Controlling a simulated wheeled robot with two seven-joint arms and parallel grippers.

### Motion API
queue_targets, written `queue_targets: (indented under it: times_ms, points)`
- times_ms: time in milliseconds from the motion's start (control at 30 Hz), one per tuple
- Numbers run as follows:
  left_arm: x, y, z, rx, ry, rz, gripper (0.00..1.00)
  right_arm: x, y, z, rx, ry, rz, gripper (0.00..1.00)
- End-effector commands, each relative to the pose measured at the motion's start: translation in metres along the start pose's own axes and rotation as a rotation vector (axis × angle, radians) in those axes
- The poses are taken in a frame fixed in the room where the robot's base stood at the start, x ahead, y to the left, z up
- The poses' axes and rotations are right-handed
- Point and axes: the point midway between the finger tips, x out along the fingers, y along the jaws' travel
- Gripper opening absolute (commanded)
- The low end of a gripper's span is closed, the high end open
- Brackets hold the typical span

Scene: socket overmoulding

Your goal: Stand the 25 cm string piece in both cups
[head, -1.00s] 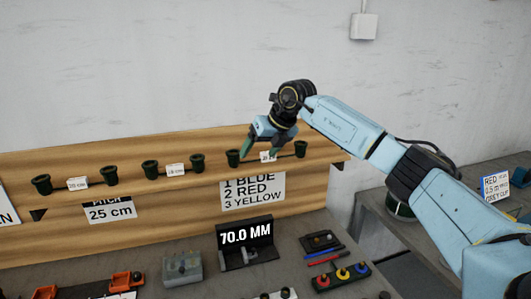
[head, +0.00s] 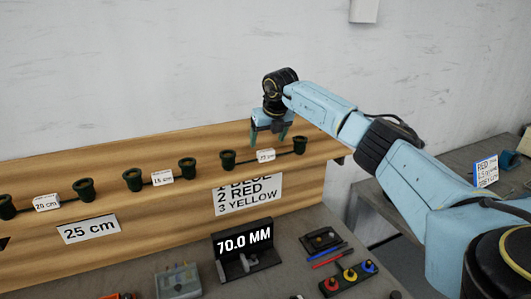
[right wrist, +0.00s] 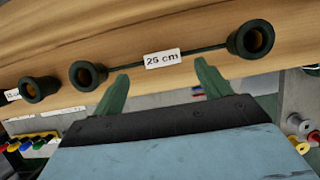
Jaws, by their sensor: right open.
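The 25 cm string piece is a dark cord with a white label (head: 266,156) between two dark green cup-shaped ends, the left one (head: 228,160) and the right one (head: 300,146), along the wooden board. In the right wrist view the label (right wrist: 162,59) reads 25 cm, with the left cup (right wrist: 87,75) and right cup (right wrist: 254,39) open toward the camera. I cannot tell cups from string ends. My right gripper (head: 268,141) is open and empty just above the label; its green fingers (right wrist: 163,72) are spread either side of it. My left gripper is not in view.
A 15 cm piece (head: 162,178) and a 20 cm piece (head: 46,202) stand left along the wooden board (head: 150,260). On the bench below are a 70.0 MM display (head: 242,242), a grey box (head: 178,281) and a coloured-button panel (head: 347,279). A side table is right.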

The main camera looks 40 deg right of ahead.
Motion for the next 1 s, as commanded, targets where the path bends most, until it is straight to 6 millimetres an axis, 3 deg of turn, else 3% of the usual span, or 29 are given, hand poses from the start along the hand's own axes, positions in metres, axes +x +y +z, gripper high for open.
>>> queue_targets:
  times_ms: [233, 433, 700, 1000]
  points:
    - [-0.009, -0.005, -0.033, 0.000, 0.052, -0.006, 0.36, 0.029, -0.002, -0.003, 0.001, 0.005, 0.000, 0.76]
    - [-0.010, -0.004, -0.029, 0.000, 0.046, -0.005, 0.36, 0.050, -0.003, -0.003, 0.001, 0.001, 0.000, 0.76]
    - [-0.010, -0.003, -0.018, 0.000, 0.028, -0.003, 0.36, 0.054, -0.003, -0.003, 0.000, -0.001, 0.000, 0.76]
    - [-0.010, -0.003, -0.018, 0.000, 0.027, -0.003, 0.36, 0.053, -0.003, -0.003, 0.000, -0.001, 0.000, 0.40]
